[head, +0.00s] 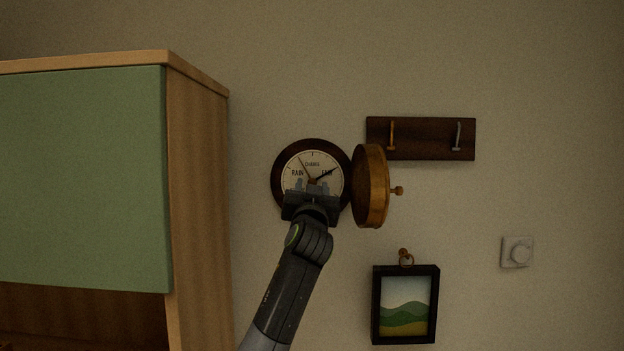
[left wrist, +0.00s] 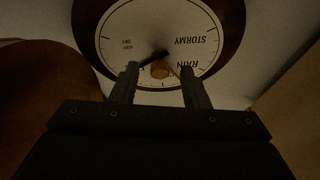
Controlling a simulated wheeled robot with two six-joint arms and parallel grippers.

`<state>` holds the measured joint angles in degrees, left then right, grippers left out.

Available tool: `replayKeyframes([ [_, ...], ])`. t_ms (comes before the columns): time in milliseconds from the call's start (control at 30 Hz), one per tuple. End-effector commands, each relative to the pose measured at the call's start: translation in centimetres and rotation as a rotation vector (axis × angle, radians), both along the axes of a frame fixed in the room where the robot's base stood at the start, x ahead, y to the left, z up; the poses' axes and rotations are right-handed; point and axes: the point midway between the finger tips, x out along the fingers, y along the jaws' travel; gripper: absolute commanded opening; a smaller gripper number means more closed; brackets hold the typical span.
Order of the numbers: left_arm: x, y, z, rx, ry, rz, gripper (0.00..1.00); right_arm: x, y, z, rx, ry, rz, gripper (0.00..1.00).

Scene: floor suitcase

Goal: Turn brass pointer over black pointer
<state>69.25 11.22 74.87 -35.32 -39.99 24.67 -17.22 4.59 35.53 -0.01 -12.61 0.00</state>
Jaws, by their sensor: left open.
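A round barometer (head: 288,166) with a dark wooden rim and a pale dial hangs on the wall. The thin brass pointer (head: 304,164) slants up and left, between RAIN and CHANGE. The black pointer (head: 326,174) slants up and right, toward FAIR, so the two are clearly apart. My left gripper (head: 311,182) is open in front of the lower dial, its fingers either side of the dial centre. In the left wrist view the dial appears upside down, with the black pointer (left wrist: 152,58) and a brass-coloured piece (left wrist: 162,71) between the fingers. Contact cannot be told.
The brass-rimmed cover (head: 372,187) stands swung open at the barometer's right. A green-fronted cabinet (head: 85,180) stands at left.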

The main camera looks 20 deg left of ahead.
Motion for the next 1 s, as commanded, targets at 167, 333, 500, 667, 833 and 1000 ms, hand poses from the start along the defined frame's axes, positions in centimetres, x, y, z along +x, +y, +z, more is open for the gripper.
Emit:
replayKeyframes([
  [167, 1.01, 0.28, 0.43, 0.001, 0.002, 0.000, 0.41, 0.01, -0.01, 0.68, 0.000, 0.000, 0.000, 0.36],
  [333, 1.22, 0.34, 0.44, 0.000, 0.001, -0.001, 0.41, 0.00, -0.01, 0.71, 0.000, 0.000, 0.000, 0.36],
  [500, 1.21, 0.34, 0.43, 0.000, 0.001, -0.001, 0.41, 0.02, 0.00, 0.69, 0.000, 0.000, 0.000, 0.36],
  [667, 1.20, 0.33, 0.44, 0.000, 0.001, -0.001, 0.23, 0.02, 0.00, 0.69, 0.000, 0.000, 0.000, 0.36],
  [833, 1.20, 0.33, 0.42, 0.000, 0.001, -0.001, 0.01, 0.03, 0.00, 0.69, 0.000, 0.000, 0.000, 0.36],
  [1000, 1.19, 0.35, 0.45, 0.005, 0.003, -0.001, 0.00, 0.03, 0.00, 0.77, 0.000, 0.000, 0.000, 0.36],
])
